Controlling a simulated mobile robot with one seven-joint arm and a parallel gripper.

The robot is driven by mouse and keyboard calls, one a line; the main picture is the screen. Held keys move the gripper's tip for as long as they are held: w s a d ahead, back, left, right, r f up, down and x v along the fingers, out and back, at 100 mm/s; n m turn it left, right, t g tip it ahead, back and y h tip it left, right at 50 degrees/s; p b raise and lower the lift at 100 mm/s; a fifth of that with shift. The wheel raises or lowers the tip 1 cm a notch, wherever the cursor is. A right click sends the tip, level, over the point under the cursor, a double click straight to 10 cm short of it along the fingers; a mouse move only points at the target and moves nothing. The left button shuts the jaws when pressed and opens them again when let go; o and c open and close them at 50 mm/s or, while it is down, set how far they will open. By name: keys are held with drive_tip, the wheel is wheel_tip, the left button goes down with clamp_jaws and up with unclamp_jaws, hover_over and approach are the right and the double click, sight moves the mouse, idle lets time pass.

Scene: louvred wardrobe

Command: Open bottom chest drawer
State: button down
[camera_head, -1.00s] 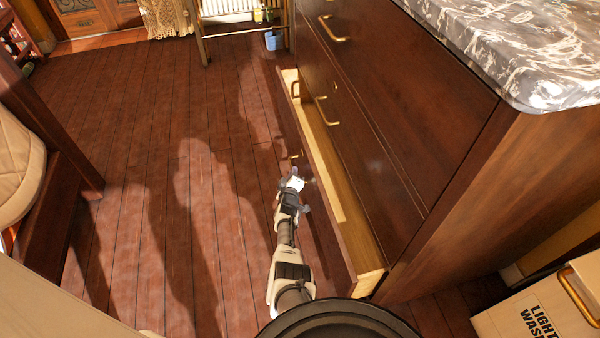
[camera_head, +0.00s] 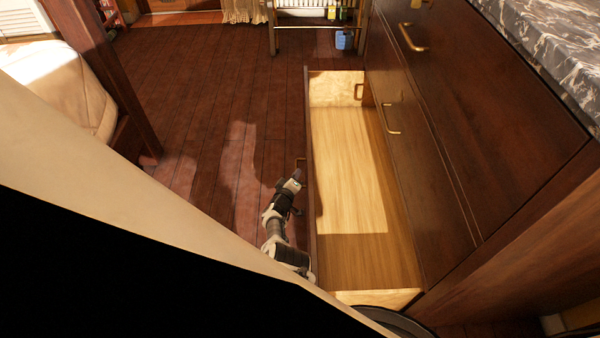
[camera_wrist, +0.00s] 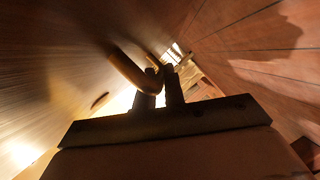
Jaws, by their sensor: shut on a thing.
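The bottom drawer (camera_head: 350,180) of the dark wooden chest (camera_head: 470,130) stands pulled well out in the head view. Its pale wooden inside is bare. My gripper (camera_head: 299,174) is at the outer face of the drawer front, by its brass handle (camera_head: 300,160). In the wrist view the handle (camera_wrist: 132,76) runs to the fingers of my gripper (camera_wrist: 160,88), which are shut on it. The exact contact is dark and small in the picture.
Several closed drawers with brass handles (camera_head: 412,38) sit above, under a marble top (camera_head: 545,40). A cushioned seat (camera_head: 60,90) with a dark post is at the left. A cart (camera_head: 320,25) and blue container (camera_head: 344,40) stand at the back. The wooden floor (camera_head: 200,90) between is clear.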

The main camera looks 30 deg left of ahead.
drive_tip(key=c, duration=1.5)
unclamp_jaws()
drive_tip(key=shift+p+v, duration=5.75)
drive_tip(key=shift+v, duration=1.1)
